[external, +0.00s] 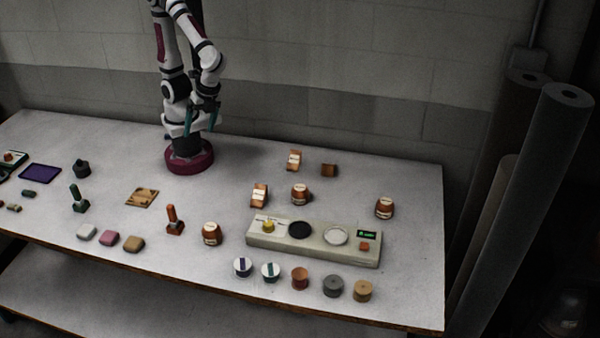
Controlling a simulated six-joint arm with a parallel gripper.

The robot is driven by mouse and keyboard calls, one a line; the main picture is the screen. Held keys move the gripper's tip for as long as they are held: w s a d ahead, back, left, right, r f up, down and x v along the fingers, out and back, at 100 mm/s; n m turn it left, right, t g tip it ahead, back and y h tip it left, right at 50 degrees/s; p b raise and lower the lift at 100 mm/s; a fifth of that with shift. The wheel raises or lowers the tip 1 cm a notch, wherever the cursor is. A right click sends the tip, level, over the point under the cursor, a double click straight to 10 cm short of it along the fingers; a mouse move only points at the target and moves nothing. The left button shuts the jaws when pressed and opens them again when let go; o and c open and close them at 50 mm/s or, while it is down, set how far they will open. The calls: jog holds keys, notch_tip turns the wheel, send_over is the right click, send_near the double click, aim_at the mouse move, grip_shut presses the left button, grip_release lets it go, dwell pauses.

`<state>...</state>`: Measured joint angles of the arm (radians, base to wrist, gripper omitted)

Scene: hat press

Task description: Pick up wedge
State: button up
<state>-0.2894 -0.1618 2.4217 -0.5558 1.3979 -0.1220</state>
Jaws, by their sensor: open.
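Two copper-brown blocks with pale labelled slanted faces look like wedges: one stands at the back (294,160), the other left of the control panel (259,196). A smaller brown block (329,171) beside the back one may also be a wedge; its shape is too small to tell. My gripper (202,122) has teal fingers apart with nothing between them. It hangs above the table by my base, left of and apart from all these blocks.
Rounded copper pots (300,195) stand nearby, others at right (384,208) and front (211,234). A pale control panel (270,242) lies at front right, with several round pieces before it. Stamps and coloured blocks (108,240) are at left. The table between my base and the wedges is clear.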

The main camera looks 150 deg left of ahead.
jog(key=w+a+f+n+t+h, duration=0.3)
jog(key=w+f+n+h, duration=0.4)
jog(key=n, duration=0.4)
jog(key=n+t, duration=0.9)
jog(key=n, duration=0.5)
send_near(258, 198)
jog(key=shift+w+d+f, duration=0.15)
jog(key=shift+w+d, duration=0.4)
jog(key=shift+d, duration=0.3)
jog(key=shift+w+f+n, duration=0.2)
jog(key=shift+f+n, duration=0.1)
jog(key=shift+n, duration=0.1)
jog(key=x, duration=0.7)
grip_shut()
